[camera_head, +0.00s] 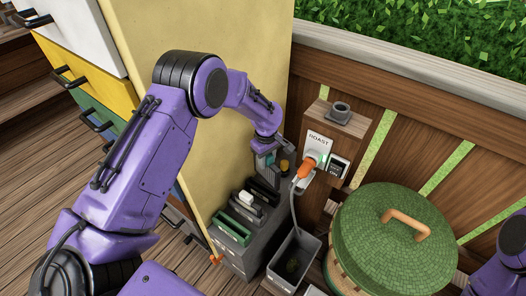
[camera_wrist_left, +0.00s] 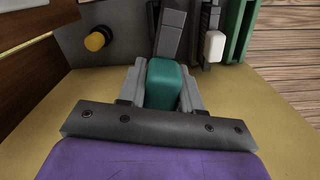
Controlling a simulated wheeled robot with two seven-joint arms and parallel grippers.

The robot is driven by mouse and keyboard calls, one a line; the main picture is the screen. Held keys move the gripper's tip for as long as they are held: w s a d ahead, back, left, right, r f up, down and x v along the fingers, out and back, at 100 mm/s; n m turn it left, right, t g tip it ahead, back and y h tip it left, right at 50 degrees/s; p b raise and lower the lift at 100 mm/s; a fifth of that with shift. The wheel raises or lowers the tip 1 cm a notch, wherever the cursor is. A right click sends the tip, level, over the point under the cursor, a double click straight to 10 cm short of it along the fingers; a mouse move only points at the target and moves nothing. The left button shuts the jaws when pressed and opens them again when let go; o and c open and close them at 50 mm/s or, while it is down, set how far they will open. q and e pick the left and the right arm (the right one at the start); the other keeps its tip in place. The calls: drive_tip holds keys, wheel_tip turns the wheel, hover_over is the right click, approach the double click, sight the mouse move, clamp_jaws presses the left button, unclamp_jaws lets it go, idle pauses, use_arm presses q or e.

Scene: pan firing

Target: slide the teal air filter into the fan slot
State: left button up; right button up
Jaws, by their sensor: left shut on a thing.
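The teal air filter (camera_wrist_left: 163,82) is between the two grey fingers of my left gripper (camera_wrist_left: 162,90), which are shut on it. In the head view my left gripper (camera_head: 264,150) is at the end of the purple arm, above and behind the grey slotted unit (camera_head: 258,238). Only a small bit of teal shows there. In the left wrist view a dark upright piece (camera_wrist_left: 170,38) stands just beyond the filter. I cannot tell which opening is the fan slot, or whether the filter touches it. My right gripper is out of sight.
The unit carries a green frame (camera_head: 231,229) and a white block (camera_head: 246,197). An orange knob (camera_wrist_left: 97,40) is left of the filter. A wooden post with a ROAST panel (camera_head: 318,141) and orange plug, a grey bin (camera_head: 291,264) and a green lidded basket (camera_head: 395,240) stand to the right.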

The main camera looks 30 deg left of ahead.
use_arm(q)
drive_tip(key=a+f+n, duration=0.2)
drive_tip(key=n, duration=0.1)
drive_tip(key=shift+w+f, duration=0.15)
drive_tip(key=shift+w, duration=0.25)
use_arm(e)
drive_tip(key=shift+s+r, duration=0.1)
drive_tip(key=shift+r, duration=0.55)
